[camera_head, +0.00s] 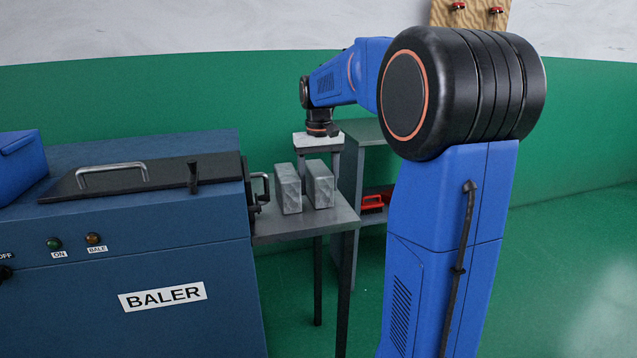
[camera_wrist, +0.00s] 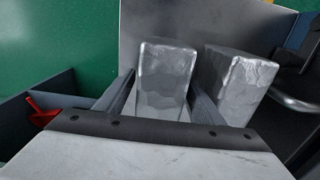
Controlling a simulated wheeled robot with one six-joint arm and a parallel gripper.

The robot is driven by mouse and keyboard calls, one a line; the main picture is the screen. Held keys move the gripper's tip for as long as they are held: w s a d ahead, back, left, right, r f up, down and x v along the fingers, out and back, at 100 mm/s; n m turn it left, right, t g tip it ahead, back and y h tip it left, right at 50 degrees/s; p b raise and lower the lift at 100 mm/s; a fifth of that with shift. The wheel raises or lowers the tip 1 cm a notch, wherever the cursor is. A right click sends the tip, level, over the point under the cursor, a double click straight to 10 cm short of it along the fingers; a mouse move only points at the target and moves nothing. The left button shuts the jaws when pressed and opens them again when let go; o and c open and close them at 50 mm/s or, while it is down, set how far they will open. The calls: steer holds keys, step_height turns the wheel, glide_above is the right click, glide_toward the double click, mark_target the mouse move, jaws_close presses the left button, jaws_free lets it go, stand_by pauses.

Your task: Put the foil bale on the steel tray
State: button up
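Two silvery foil bales stand side by side on a grey table at the baler's right end: a left one (camera_head: 288,188) and a right one (camera_head: 320,184). My gripper (camera_head: 318,160) is behind them in the head view, pointing down. In the wrist view, my gripper's fingers (camera_wrist: 163,92) are apart, one on each side of a bale (camera_wrist: 165,75), seemingly the right one. I cannot tell whether they touch it. The other bale (camera_wrist: 241,88) is outside the fingers. I cannot single out a steel tray; the grey table top (camera_head: 335,217) is the plain surface under the bales.
The blue baler (camera_head: 165,265), with a black lid (camera_head: 150,178) and handles, stands at the left. A grey shelf unit (camera_head: 365,131) behind the table holds a red object (camera_head: 373,204). In the wrist view, the second bale is close beside the right finger. Green floor is open at the right.

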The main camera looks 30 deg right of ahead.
step_height(320, 180, up, 12)
steer(key=shift+r, duration=0.15)
stand_by(0.7)
steer(key=s+a+f+n+t, duration=0.1)
steer(key=s+a+f, duration=0.4)
steer(key=s, duration=0.5)
steer(key=s+a+f+n+t, duration=0.1)
steer(key=s+a+f+t, duration=0.1)
steer(key=s+a+f, duration=0.3)
steer(key=s+a+f+n+t, duration=0.1)
steer(key=s+a+f, duration=0.4)
steer(key=s+f, duration=0.6)
steer(key=s, duration=0.4)
steer(key=shift+s+a+f+t, duration=0.15)
steer(key=shift+a+t, duration=0.1)
steer(key=shift+t, duration=0.15)
